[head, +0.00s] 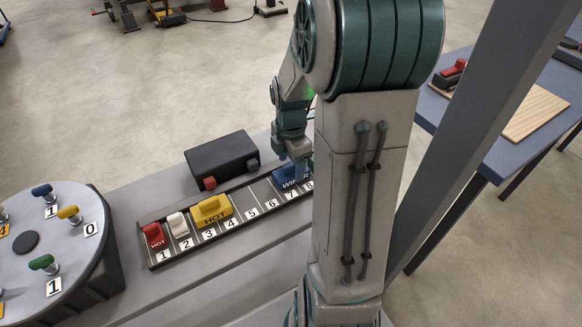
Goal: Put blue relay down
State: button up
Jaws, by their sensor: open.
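The blue relay (291,180), with white lettering on its front, sits at the right part of the numbered rail (157,263), above labels 7 and 8. It looks seated in the rail, but its right end is hidden by my arm. My gripper (301,169) points down right at the top of the blue relay; it is open. The fingers are small and partly covered, so I cannot tell whether they still touch the relay.
Red (154,235), white (179,225) and yellow (211,210) relays fill the rail's left part; slots 5 and 6 are empty. A black box (222,158) stands behind. A round dial (62,220) with coloured knobs is at left, a blue table (477,133) at right.

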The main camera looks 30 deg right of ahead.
aim_at(290, 165)
notch_tip(290, 165, up, 8)
jog(key=shift+r+p, duration=0.2)
jog(key=shift+p, duration=0.1)
jog(key=s+a+r+m+t, duration=0.2)
jog(key=s+a+m, duration=1)
jog(key=m, duration=0.6)
jog(key=shift+r+m+t, duration=0.3)
jog(key=shift+r+t, duration=0.1)
jog(key=shift+r, duration=0.2)
